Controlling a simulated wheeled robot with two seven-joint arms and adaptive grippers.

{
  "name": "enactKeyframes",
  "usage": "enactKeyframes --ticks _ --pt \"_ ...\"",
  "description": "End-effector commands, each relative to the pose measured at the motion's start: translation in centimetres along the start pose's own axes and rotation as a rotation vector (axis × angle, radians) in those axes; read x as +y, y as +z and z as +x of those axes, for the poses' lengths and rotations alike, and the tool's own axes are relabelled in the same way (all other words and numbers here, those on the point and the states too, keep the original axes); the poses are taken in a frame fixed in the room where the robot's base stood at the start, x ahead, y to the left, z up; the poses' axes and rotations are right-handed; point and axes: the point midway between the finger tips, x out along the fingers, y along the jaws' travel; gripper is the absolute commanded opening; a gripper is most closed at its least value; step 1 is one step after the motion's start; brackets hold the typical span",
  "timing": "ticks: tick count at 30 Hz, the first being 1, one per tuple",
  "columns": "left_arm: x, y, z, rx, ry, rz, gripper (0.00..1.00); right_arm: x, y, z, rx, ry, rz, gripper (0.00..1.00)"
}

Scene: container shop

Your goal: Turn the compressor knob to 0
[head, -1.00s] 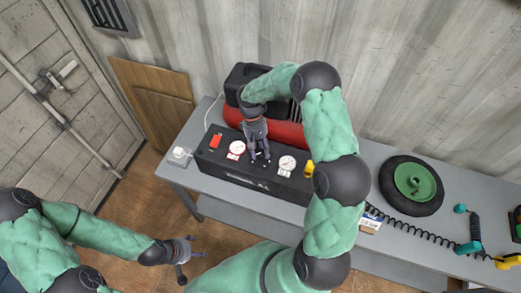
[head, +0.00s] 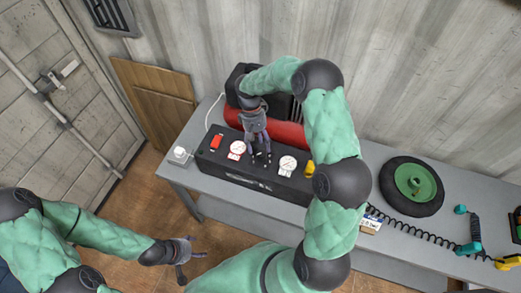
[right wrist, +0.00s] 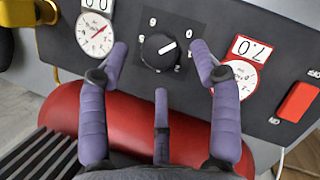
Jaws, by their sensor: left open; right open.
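The compressor's black control panel (head: 225,172) faces up on the bench, with a red tank (head: 284,132) behind it. My right gripper (head: 261,159) is open above the panel, hiding the knob in the head view. Its purple fingertips (right wrist: 160,58) stand either side of the knob, apart from it, with a third finger below. My left gripper (head: 197,262) is open and empty, low in front of the bench.
White gauges (right wrist: 96,33) and (right wrist: 240,77) flank the knob with number displays. A red switch (right wrist: 298,103) and a yellow part (head: 308,169) are at the panel's ends. A green-hubbed wheel (head: 412,186) and coiled hose (head: 428,236) lie to the right on the grey bench (head: 360,165).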

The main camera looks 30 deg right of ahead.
Motion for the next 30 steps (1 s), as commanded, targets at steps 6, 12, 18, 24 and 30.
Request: enactKeyframes --ticks 6,12,18,24,30 --pt "0.0 0.0 0.0 0.0 0.0 0.0 0.66 -0.1 -0.1 -4.5 0.004 0.001 -0.001 0.64" --pt "0.0 0.0 0.0 0.0 0.0 0.0 0.66 -0.2 0.0 -7.3 0.0 0.0 -0.002 0.64" --pt "0.0 0.0 0.0 0.0 0.0 0.0 0.66 -0.2 0.0 -8.3 -0.001 0.0 -0.001 0.64" --pt "0.0 0.0 0.0 0.0 0.0 0.0 0.66 -0.2 0.1 -8.4 -0.002 0.0 -0.002 0.64" --pt "0.0 0.0 0.0 0.0 0.0 0.0 0.66 -0.2 0.0 -8.3 -0.002 0.0 -0.002 0.64"
